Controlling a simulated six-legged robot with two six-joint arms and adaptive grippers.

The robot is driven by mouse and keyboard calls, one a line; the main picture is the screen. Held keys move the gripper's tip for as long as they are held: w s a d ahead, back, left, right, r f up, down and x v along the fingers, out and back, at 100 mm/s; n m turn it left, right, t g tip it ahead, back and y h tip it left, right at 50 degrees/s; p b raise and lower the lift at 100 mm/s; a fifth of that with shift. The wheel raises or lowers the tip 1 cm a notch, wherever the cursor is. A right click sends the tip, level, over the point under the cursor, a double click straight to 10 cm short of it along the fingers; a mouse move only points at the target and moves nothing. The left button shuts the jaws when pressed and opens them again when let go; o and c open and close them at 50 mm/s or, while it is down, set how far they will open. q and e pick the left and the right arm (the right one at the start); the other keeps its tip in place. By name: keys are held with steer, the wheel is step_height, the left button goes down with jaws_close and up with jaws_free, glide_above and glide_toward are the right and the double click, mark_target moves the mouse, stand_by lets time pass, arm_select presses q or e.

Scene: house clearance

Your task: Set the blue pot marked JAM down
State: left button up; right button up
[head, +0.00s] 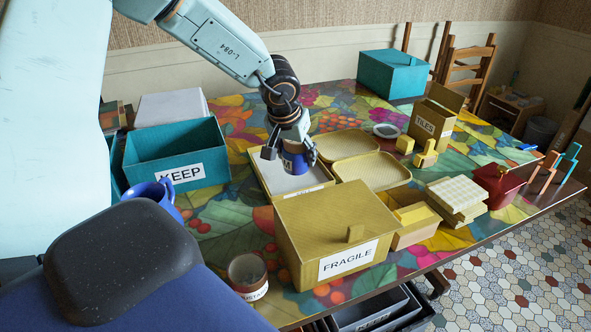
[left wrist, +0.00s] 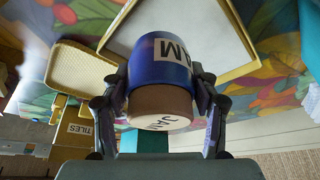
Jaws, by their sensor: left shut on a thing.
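The blue pot marked JAM (head: 294,160) is between the fingers of my left gripper (head: 290,154). In the left wrist view the pot (left wrist: 158,58) has a blue body, a brown band and a white end marked JAM; the gripper (left wrist: 155,108) has a finger on each side. The pot is over a shallow yellow-rimmed tray with a pale floor (head: 279,180). The tray's rim also shows beyond the pot in the left wrist view (left wrist: 222,76). I cannot tell whether the pot touches the tray floor. My right gripper is not in view.
A yellow FRAGILE box (head: 315,225) stands just in front of the tray. A teal KEEP box (head: 155,145) is to its left. Yellow trays (head: 372,172) lie to its right. A brown labelled pot (head: 246,272) and a blue mug (head: 165,193) stand nearer. Patterned tabletop is bare left of the tray.

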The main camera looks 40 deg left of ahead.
mark_target(296, 165)
arm_select(q)
step_height(296, 165, down, 3)
steer(key=shift+d+f+b, duration=0.1)
steer(key=shift+f+b, duration=0.1)
steer(key=shift+b, duration=0.65)
steer(key=o, duration=1.4)
steer(key=shift+f, duration=0.15)
steer(key=shift+r, duration=0.5)
steer(key=p+v, duration=0.5)
steer(key=v, duration=0.5)
steer(key=shift+s+d+r, duration=0.1)
steer(key=shift+s+r, duration=0.1)
steer(key=shift+r, duration=0.1)
steer(key=shift+s+r+p, duration=0.25)
steer(key=shift+r+p, duration=0.1)
